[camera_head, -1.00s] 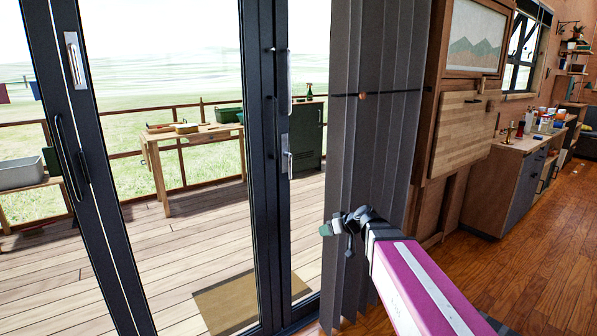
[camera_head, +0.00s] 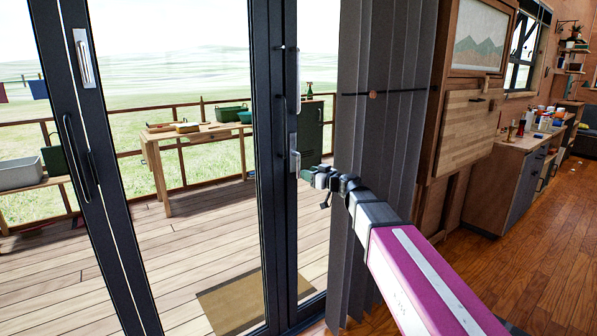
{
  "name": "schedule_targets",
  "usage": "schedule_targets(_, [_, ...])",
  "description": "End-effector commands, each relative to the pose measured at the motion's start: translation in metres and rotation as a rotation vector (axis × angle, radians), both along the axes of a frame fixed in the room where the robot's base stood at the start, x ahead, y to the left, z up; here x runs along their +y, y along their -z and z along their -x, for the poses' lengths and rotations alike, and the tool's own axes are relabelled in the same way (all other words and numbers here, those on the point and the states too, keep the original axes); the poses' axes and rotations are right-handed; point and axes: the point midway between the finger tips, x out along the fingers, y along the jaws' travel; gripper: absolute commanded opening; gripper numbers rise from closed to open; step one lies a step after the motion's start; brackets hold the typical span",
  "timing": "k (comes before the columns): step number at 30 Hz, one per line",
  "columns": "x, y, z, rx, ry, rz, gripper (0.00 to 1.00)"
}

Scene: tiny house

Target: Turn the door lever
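The door lever (camera_head: 295,162) is a small pale metal handle on a lock plate, on the dark frame of the glass door right of centre. My gripper (camera_head: 306,175) is at the end of my arm, close to the right of the lever and slightly below it. Whether it touches the lever cannot be told. Its fingers are small and seen from behind, so their opening is unclear. Nothing held shows.
A grey pleated curtain (camera_head: 378,90) hangs close to the right of the lever, behind my arm. Another dark door frame with a long handle (camera_head: 75,155) stands at left. Beyond the glass are a deck and a wooden table (camera_head: 150,150). Wood floor is clear at right.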

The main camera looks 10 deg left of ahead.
Motion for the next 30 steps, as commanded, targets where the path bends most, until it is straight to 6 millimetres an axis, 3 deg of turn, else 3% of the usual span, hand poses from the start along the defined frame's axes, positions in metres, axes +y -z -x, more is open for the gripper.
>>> schedule_targets(3, [0.022,0.000,-0.014,0.000,-0.003,0.000,0.40])
schedule_targets(9, [0.048,0.000,-0.028,0.000,-0.002,0.001,0.40])
schedule_targets(20, [0.054,0.000,-0.030,0.000,0.000,0.001,0.40])
schedule_targets(21, [0.054,0.000,-0.030,0.000,0.000,0.001,0.33])
schedule_targets(24, [0.054,0.000,-0.030,0.000,0.000,0.001,0.01])
schedule_targets(30, [0.054,0.000,-0.030,-0.001,-0.001,0.002,0.00])
